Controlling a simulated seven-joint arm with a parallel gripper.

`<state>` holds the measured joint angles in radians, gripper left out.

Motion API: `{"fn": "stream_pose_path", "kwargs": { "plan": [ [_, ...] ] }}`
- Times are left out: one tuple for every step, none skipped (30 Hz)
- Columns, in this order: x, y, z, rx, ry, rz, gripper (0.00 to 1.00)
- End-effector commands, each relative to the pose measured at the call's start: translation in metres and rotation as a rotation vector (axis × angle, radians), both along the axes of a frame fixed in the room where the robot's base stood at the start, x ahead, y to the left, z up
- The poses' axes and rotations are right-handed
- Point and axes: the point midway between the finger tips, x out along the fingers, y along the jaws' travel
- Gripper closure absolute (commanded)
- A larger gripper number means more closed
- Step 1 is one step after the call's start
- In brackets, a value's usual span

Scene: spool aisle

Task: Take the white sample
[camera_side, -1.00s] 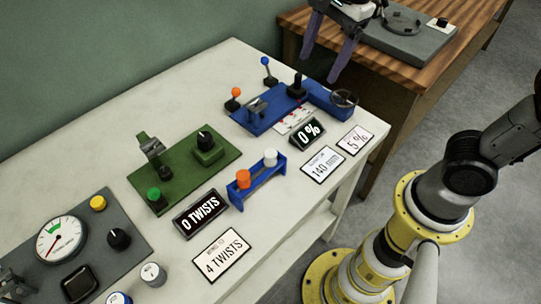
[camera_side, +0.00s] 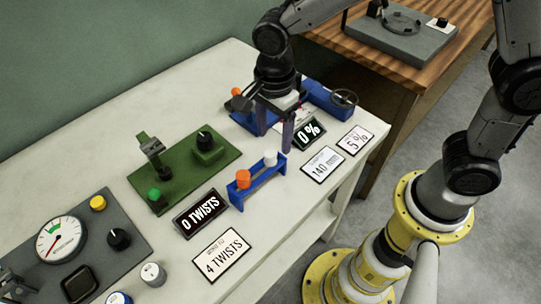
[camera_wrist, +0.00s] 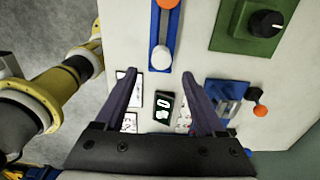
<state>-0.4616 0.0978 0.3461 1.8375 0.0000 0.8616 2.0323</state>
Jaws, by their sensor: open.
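The white sample (camera_side: 270,158) is a small white-topped cylinder in the right end of a blue rack (camera_side: 258,180), beside an orange sample (camera_side: 243,179). In the wrist view the white sample (camera_wrist: 161,58) sits at the near end of the rack, beyond and between my fingertips. My gripper (camera_side: 274,138) is open and empty, pointing down over the table just behind the white sample. In the wrist view both purple fingers of my gripper (camera_wrist: 146,73) are spread apart, with the white sample just ahead of them. How high the fingertips are above the table is hard to tell.
A green fixture (camera_side: 184,167) with a black knob stands left of the rack. A blue fixture (camera_side: 330,100) is partly hidden behind my arm. Display signs, including 0 TWISTS (camera_side: 200,213) and 0% (camera_side: 309,132), surround the rack. A grey gauge panel (camera_side: 125,245) lies at the lower left.

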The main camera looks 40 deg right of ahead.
Motion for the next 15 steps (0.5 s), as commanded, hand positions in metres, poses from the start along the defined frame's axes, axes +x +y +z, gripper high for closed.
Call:
{"fn": "stream_pose_path", "kwargs": {
  "plan": [
    [0.000,0.000,-0.002,0.000,0.001,0.000,0.29],
    [0.000,0.000,-0.004,0.000,0.000,0.000,0.29],
    [0.000,0.001,-0.007,0.000,0.000,0.000,0.29],
    [0.000,0.002,-0.009,0.000,0.001,0.001,0.29],
    [0.000,0.003,-0.013,-0.001,0.002,0.001,0.29],
    [0.000,0.004,-0.019,-0.001,0.003,0.001,0.29],
    [0.000,0.006,-0.023,-0.002,0.004,0.001,0.29],
    [0.000,0.007,-0.028,-0.002,0.004,0.001,0.29],
    [0.000,0.009,-0.033,-0.002,0.003,0.001,0.29],
    [0.000,0.010,-0.038,-0.002,0.004,0.001,0.29],
    [0.000,0.009,-0.042,-0.001,0.002,0.000,0.29],
    [0.001,0.009,-0.046,-0.001,0.002,0.000,0.29],
    [0.001,0.009,-0.048,0.000,0.001,0.000,0.29],
    [0.001,0.009,-0.051,0.000,0.000,0.000,0.29],
    [0.001,0.009,-0.053,0.000,0.000,0.000,0.29]
  ]
}}
